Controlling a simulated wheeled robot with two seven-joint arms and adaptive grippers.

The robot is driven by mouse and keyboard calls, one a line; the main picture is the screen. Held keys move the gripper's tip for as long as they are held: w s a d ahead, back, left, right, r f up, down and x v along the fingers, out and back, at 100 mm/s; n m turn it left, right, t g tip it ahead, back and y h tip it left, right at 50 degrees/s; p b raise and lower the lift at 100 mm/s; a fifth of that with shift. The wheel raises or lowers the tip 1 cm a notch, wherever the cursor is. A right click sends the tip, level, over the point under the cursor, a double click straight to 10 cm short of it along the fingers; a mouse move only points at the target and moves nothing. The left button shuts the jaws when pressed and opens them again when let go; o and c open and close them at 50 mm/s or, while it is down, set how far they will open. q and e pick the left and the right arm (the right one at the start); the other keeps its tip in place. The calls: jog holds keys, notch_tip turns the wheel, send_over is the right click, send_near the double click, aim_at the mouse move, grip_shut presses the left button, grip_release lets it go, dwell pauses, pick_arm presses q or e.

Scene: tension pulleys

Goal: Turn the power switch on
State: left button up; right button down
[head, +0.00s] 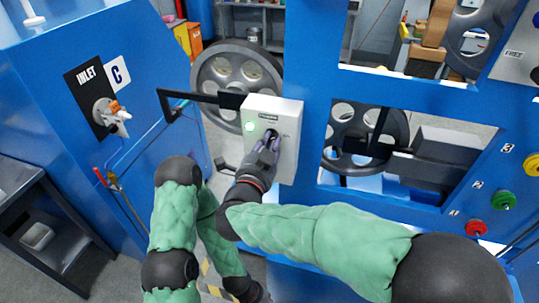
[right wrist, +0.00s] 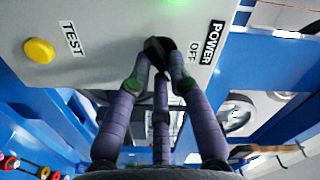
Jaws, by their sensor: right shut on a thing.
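The power switch is a black knob (right wrist: 157,48) on the grey control box (head: 286,160), next to labels reading POWER and OFF in the right wrist view. My right gripper (head: 268,143) reaches the box front, and its purple fingers are shut around the knob. The fingers hide much of the knob, so I cannot tell its exact setting. A green lamp (head: 249,127) on the box is lit. My left arm hangs low, and its dark end (head: 248,290) shows at the bottom of the head view. Its fingers cannot be made out.
A yellow button (right wrist: 39,51) marked TEST is on the same box. A black bracket arm (head: 185,97) extends left from the box. A blue cabinet with an inlet valve (head: 110,115) stands left. A spoked pulley (head: 235,72) is behind the box. Blue frame is right.

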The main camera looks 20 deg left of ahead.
jog(key=shift+f+m+b, duration=0.2)
jog(key=shift+m+b, duration=3.4)
jog(key=shift+b, duration=0.35)
jog(key=c, duration=1.1)
grip_release()
jog(key=shift+c, duration=0.2)
jog(key=shift+s+a, duration=0.1)
jog(key=s, duration=1.1)
jog(key=shift+s+a, duration=0.2)
jog(key=shift+s, duration=0.2)
